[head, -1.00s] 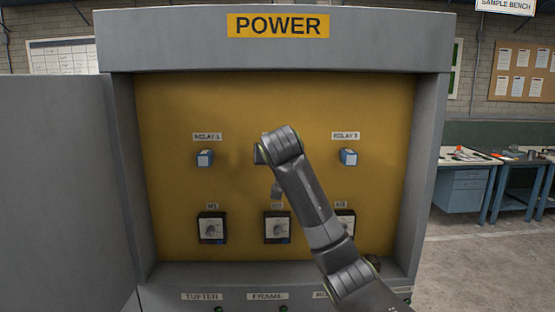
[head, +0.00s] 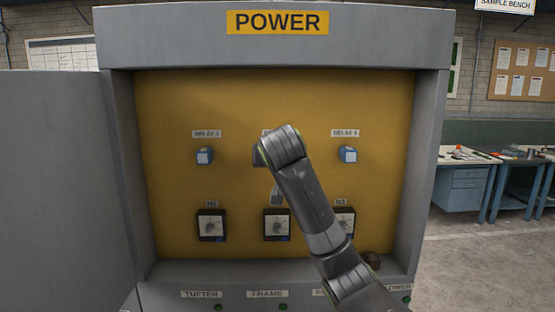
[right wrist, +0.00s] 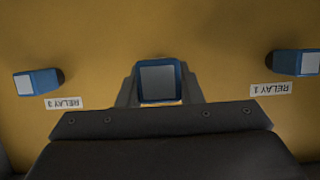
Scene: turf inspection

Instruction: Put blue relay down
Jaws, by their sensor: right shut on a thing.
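The blue relay with a pale grey face (right wrist: 160,82) sits between the fingers of my right gripper (right wrist: 158,92) in the right wrist view. The gripper is shut on it at the middle of the relay row, in front of the yellow panel (head: 235,105). Whether the relay touches the panel cannot be told. In the head view my right arm covers most of the middle position. Two other blue relays sit on the panel, one at the left (head: 204,155) and one at the right (head: 347,155). My left gripper is not in view.
Below the relays is a row of dark square switches, at the left (head: 211,225), middle (head: 277,225) and right, the last partly behind my arm. The grey cabinet (head: 425,160) frames the panel. A grey door (head: 55,180) stands open at the left. A blue workbench (head: 465,190) stands farther right.

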